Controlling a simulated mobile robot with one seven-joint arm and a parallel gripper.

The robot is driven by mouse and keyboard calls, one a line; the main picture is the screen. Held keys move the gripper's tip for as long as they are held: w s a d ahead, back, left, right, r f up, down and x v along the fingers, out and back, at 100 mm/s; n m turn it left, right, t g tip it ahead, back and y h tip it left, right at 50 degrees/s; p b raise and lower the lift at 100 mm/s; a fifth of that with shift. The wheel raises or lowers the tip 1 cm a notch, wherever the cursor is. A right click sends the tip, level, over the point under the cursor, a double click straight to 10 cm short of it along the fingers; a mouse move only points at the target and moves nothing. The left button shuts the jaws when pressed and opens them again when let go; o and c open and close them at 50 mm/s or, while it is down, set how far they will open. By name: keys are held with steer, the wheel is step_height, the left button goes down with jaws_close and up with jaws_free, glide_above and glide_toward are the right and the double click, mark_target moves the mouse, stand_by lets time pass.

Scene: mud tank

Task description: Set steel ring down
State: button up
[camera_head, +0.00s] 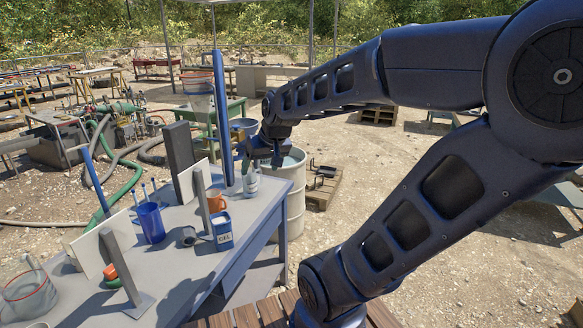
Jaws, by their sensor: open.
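My gripper (259,163) is open, above the far right end of the grey workbench (185,289). It is close to a small pale bottle (250,183); I cannot tell if they touch. A short dark grey round piece (189,236) lies on the bench between a blue cup and a blue can. It may be the steel ring, but it is too small to be sure. I see no ring between my fingers, though the space between them is partly hidden by the gripper itself.
A pale drum (291,195) stands behind the bench's right edge.

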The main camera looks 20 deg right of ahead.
steer(key=s+d+r+m+h, duration=0.1)
steer(key=s+d, duration=0.5)
steer(key=s, duration=0.1)
steer(key=shift+s+r+g+h, duration=0.25)
steer(key=shift+r+g+h, duration=0.1)
steer(key=shift+g+h, duration=0.05)
stand_by(0.7)
